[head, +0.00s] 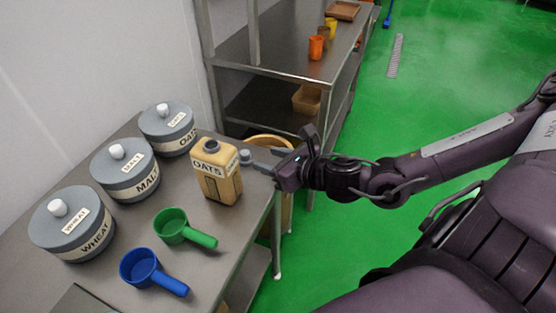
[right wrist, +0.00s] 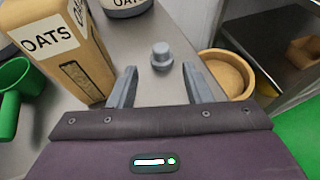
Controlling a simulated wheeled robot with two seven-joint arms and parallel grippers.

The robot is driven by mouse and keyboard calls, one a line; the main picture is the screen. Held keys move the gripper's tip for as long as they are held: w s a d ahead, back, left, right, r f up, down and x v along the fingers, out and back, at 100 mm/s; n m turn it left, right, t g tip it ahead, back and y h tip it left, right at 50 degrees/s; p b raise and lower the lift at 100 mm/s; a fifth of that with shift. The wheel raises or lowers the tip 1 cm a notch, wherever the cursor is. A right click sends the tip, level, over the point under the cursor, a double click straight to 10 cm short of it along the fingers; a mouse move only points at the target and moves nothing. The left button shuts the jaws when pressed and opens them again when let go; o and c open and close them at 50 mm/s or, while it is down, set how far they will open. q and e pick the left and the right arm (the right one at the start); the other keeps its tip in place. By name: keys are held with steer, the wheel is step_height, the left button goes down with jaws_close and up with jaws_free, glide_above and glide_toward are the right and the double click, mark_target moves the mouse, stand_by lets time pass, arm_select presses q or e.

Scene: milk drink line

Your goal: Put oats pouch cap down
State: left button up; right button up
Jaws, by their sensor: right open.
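The oats pouch (head: 216,172) is a tan carton-like pack with an OATS label, standing upright on the steel table; its dark spout on top shows no cap. It also shows at the left of the right wrist view (right wrist: 65,50). The small grey oats pouch cap (right wrist: 161,56) appears to stand on the table just beyond my right fingertips, and shows in the head view (head: 246,157) right of the pouch. My right gripper (right wrist: 158,75) is open, its fingers either side of the line to the cap, not closed on it. My left gripper is not in view.
Grey lidded tubs marked wheat (head: 70,222), malt (head: 125,170) and oats (head: 167,128) line the wall side. A green scoop (head: 184,229) and a blue scoop (head: 152,271) lie in front. A round tan bin (right wrist: 227,72) stands beyond the table edge. A steel shelf (head: 280,55) is behind.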

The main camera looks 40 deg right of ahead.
steer(key=shift+v, duration=1.1)
